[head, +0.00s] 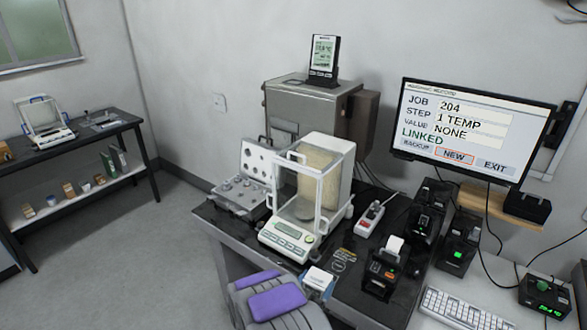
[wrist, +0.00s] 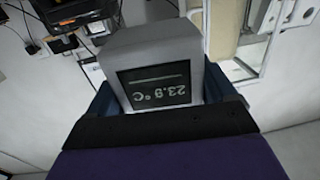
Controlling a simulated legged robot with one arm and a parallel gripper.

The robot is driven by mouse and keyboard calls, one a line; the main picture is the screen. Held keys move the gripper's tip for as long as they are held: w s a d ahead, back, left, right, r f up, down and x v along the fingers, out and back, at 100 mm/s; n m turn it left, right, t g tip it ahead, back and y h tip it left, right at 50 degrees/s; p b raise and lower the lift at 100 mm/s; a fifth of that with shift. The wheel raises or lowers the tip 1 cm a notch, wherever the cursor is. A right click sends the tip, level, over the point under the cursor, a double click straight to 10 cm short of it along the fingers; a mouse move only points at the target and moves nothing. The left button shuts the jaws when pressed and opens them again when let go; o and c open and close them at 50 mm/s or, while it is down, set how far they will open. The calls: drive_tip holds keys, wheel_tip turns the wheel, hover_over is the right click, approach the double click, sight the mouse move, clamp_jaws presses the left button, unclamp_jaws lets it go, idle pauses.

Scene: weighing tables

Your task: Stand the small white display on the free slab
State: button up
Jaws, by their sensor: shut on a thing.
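The small white display (wrist: 150,45) fills the middle of the wrist view. Its dark screen reads 23.9 °C, upside down in that picture. My gripper (wrist: 152,98) is shut on it, with a blue finger at each side. In the head view the display (head: 319,277) appears as a small pale block at the end of my purple and grey arm, in front of the balance. The dark tabletop (head: 345,285) lies behind and beside it. I cannot tell which surface is the free slab, or whether the display touches anything.
A glass-cased balance (head: 290,238), an open weight case (head: 238,205) and a power strip (head: 369,220) stand on the dark table. Small printers (head: 382,270) crowd its right side. A keyboard (head: 465,308) lies further right. A second table (head: 100,128) stands far left, with open floor between.

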drive_tip(key=w+r+n+t+y, duration=0.1)
drive_tip(key=w+r+n+y, duration=0.15)
drive_tip(key=w+r, duration=0.5)
drive_tip(key=w+d+r+n+t+y, duration=0.1)
drive_tip(key=w+d+r+n+y, duration=0.15)
drive_tip(key=r, duration=0.95)
drive_tip(key=w+d+r+n+y, duration=0.15)
drive_tip(key=d+r+y, duration=0.25)
drive_tip(key=r, duration=0.8)
drive_tip(key=s+f, duration=0.3)
drive_tip(key=f, duration=0.5)
drive_tip(key=s+f, duration=0.4)
drive_tip(key=f, duration=0.3)
drive_tip(key=shift+s+f, duration=0.3)
drive_tip(key=shift+f, duration=0.1)
drive_tip(key=shift+m, duration=0.25)
